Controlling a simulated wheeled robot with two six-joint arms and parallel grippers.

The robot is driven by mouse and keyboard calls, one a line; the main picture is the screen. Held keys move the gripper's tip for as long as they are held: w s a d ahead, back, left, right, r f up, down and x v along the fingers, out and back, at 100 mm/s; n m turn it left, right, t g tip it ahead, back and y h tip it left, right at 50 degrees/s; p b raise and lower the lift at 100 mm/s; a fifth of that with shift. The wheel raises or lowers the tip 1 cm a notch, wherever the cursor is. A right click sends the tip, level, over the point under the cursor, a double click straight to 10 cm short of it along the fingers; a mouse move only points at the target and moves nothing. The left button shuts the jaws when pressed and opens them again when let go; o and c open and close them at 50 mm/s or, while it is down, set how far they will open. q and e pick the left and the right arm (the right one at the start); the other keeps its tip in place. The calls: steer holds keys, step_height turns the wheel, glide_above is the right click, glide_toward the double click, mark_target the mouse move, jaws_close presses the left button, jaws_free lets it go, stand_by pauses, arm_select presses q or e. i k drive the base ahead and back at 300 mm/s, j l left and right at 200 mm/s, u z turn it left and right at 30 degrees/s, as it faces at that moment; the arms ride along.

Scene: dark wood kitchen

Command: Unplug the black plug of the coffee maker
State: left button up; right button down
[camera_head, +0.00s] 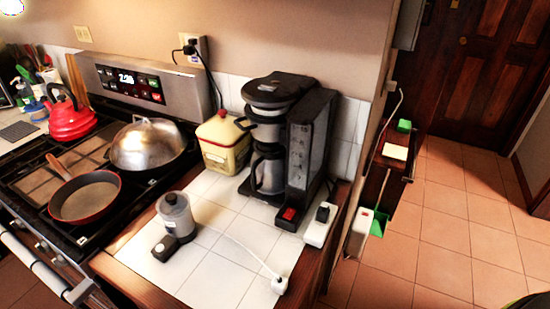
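The black and grey coffee maker (300,140) stands upright on the white tiled counter, with a red switch near its front base. A black plug (323,213) sits in a white socket block (320,226) just right of its base. Another black plug (189,48) is in the wall outlet (197,45), with a black cable running down behind the yellow tin. The cable's far end is hidden, and I cannot tell which plug belongs to the coffee maker. Neither of my grippers is in view.
A small grinder (176,215) stands front left, its white cord ending in a loose white plug (280,284) near the counter's front edge. A yellow tin (222,145) stands behind. The stove (75,180) with pans is left. Open tiled floor (450,220) lies right.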

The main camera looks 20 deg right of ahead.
mark_target(322, 214)
steer(key=k+u, duration=0.15)
steer(key=k, duration=0.5)
steer(key=u, duration=1.55)
steer(key=k+l, duration=0.15)
steer(key=l, duration=0.25)
steer(key=k+l, duration=0.1)
steer(key=l, duration=0.25)
steer(key=k+l, duration=0.15)
steer(key=l, duration=0.25)
steer(key=k+l, duration=0.15)
steer(key=l, duration=0.2)
steer(key=k+l+u, duration=0.1)
steer(key=l, duration=0.3)
steer(key=k+l, duration=0.15)
steer(key=l, duration=0.2)
steer(key=k+l, duration=0.15)
steer(key=l, duration=0.2)
